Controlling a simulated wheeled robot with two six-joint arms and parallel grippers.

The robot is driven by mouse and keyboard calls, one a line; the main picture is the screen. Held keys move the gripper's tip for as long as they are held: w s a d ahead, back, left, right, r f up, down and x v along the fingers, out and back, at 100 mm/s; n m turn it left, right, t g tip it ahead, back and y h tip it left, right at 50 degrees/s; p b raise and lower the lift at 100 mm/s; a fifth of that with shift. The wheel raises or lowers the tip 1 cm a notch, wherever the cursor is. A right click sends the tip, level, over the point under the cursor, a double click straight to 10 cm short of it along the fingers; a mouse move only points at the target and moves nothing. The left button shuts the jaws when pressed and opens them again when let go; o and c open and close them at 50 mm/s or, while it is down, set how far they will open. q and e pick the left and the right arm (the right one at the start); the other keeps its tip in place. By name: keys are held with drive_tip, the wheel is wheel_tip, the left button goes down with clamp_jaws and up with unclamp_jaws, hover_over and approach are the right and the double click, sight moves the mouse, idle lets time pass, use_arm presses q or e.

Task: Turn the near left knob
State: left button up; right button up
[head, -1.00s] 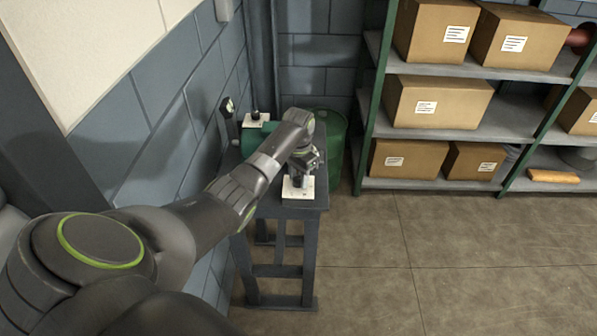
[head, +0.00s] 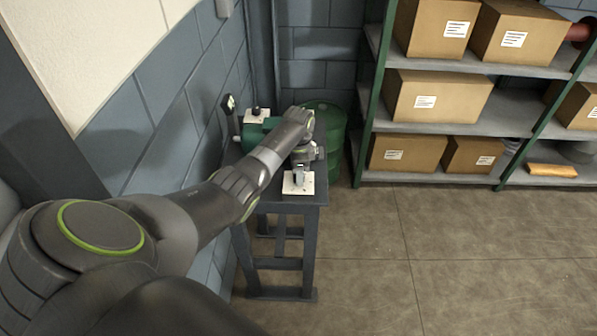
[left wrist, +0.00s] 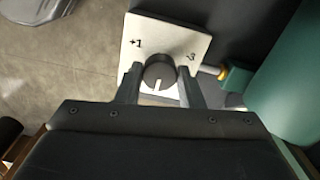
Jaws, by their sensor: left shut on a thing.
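The knob (left wrist: 160,74) is dark and round with a white pointer line, on a white plate (left wrist: 140,38) marked "+1" and "-3" in the left wrist view. The pointer line is toward the bottom of that view. My left gripper (left wrist: 160,80) has one finger on each side of the knob and is shut on it. In the head view my left gripper (head: 298,178) is over the white plate (head: 291,188) at the near end of the dark table (head: 285,209); the knob is mostly hidden there. My right gripper is not in view.
A green drum (head: 325,125) stands behind. Shelves with boxes (head: 408,153) are right. Floor at right is clear.

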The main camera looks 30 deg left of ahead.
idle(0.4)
use_arm(q)
drive_tip(key=o, duration=1)
wheel_tip(320, 180, up, 18)
drive_tip(key=shift+f+p, duration=0.25)
drive_tip(key=shift+p, duration=0.05)
drive_tip(key=shift+f, duration=0.1)
